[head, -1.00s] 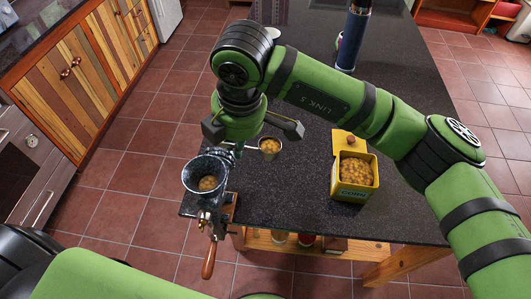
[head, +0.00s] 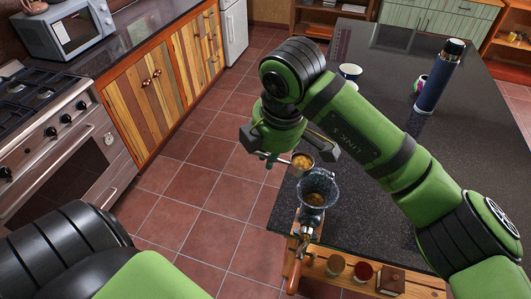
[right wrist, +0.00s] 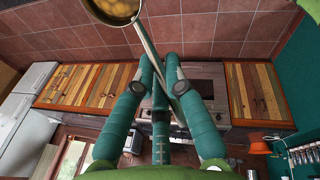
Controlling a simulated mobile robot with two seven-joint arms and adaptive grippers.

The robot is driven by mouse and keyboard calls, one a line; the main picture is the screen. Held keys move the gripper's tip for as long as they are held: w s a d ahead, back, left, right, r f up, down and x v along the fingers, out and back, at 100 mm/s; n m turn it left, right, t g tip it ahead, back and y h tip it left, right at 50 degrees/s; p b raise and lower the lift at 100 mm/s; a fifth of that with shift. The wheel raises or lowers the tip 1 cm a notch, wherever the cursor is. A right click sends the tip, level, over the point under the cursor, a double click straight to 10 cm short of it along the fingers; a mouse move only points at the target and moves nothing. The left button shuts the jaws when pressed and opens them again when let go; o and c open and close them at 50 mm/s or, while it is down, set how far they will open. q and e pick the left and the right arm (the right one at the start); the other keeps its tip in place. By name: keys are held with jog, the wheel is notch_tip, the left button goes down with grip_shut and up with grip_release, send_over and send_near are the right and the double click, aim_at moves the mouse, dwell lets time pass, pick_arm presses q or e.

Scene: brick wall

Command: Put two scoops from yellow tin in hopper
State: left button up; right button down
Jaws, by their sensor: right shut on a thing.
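The hopper (head: 318,182) is the speckled dark funnel of a hand grinder at the table's near left corner. Some yellow corn lies in its bottom. My right gripper (head: 283,156) is shut on the handle of a small metal scoop (head: 295,160). The scoop holds corn and is just beyond and slightly left of the hopper's rim in the head view. In the right wrist view the scoop (right wrist: 93,14) shows at the top, its handle running down between the fingers (right wrist: 160,65). The yellow tin is not visible now. My left gripper is out of view.
The dark table (head: 385,205) extends to the right and back. A blue flask (head: 439,78), a colourful cup (head: 419,84) and a white mug (head: 350,72) stand farther back. Jars (head: 362,272) sit on the shelf below. A grinder crank (head: 294,277) hangs down in front.

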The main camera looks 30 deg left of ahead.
jog(key=shift+d+y, duration=0.3)
jog(key=shift+y, duration=0.1)
jog(key=shift+s+d+y, duration=0.15)
jog(key=shift+d+y, duration=0.55)
jog(key=shift+y, duration=0.4)
jog(key=d+y, duration=0.3)
jog(key=y, duration=0.1)
jog(key=shift+d+f, duration=0.1)
jog(key=shift+d, duration=0.05)
jog(key=shift+d+f+m+y+b, duration=0.15)
jog(key=shift+d+y+b, duration=0.4)
jog(key=shift+b, duration=0.75)
jog(key=shift+d+m+y+b, duration=0.15)
jog(key=shift+d+y+b, duration=0.35)
jog(key=shift+b, duration=0.75)
pick_arm(q)
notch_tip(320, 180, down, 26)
jog(key=b, duration=2)
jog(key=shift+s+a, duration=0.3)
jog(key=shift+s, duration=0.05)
pick_arm(e)
jog(key=d+f+m+t+y, duration=0.1)
jog(key=d+y, duration=0.6)
jog(key=y, duration=0.5)
jog(key=shift+d+m, duration=0.15)
jog(key=shift+m, duration=0.15)
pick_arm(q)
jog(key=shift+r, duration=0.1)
pick_arm(e)
jog(key=shift+r, duration=0.1)
